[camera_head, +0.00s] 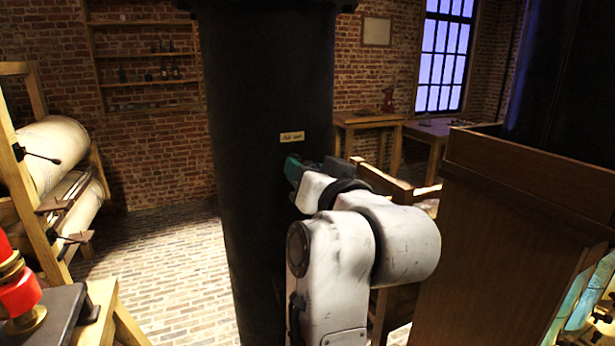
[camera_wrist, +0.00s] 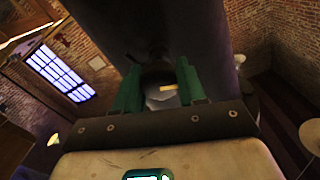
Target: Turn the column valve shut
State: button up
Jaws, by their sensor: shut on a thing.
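The thick black column (camera_head: 262,110) stands upright in the middle of the head view, with a small pale label plate (camera_head: 291,137) on it. My gripper (camera_head: 293,169) is up against the column just below the label; my own white arm hides most of it. In the wrist view my gripper (camera_wrist: 159,88) shows its two green fingers on either side of a dark, rounded part of the column valve (camera_wrist: 157,74), and it is shut on it. The valve is hidden in the head view. Its turn angle cannot be told.
A wooden cabinet (camera_head: 510,220) stands close to my arm on the right. A wooden frame with pale rolls (camera_head: 52,145) is at the left, and a dark-topped table (camera_head: 50,318) with a red object is at the lower left. The brick floor (camera_head: 175,265) between is clear.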

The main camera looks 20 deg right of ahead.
jog(key=m+b, duration=0.2)
jog(key=m, duration=0.5)
jog(key=shift+d, duration=0.1)
jog(key=m+b, duration=0.1)
jog(key=m, duration=0.3)
jog(key=shift+f+b, duration=0.1)
jog(key=shift+b, duration=0.25)
jog(key=shift+d+m+b, duration=0.1)
jog(key=shift+m+b, duration=0.45)
jog(key=shift+m, duration=1.05)
jog(key=o, duration=1)
jog(key=shift+f, duration=0.1)
jog(key=shift+s, duration=0.1)
jog(key=s+b, duration=0.2)
jog(key=s, duration=0.8)
jog(key=shift+s, duration=0.3)
